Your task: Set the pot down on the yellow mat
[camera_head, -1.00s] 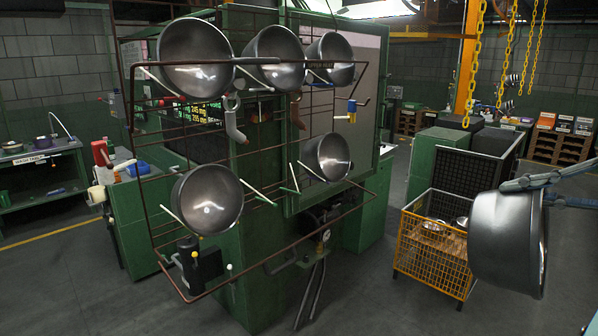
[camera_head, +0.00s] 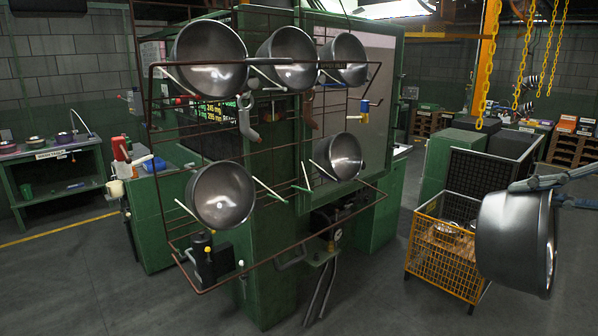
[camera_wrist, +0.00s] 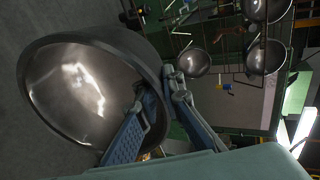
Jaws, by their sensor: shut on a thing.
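A round grey metal pot (camera_head: 508,243) hangs in the air at the right edge of the head view, tilted on its side. My gripper (camera_head: 548,183) is shut on its upper rim. In the wrist view the pot (camera_wrist: 85,90) fills the left side with its shiny inside showing. The gripper's blue fingers (camera_wrist: 158,103) sit at the pot's rim there, one inside the wall and one outside. The yellow mat is not visible in any view.
A rusty wire rack (camera_head: 165,170) with several pots on pegs stands at centre left before a green machine (camera_head: 268,220). A yellow mesh crate (camera_head: 437,262) with metal pots inside stands on the floor just left of the held pot. Grey floor is clear in front.

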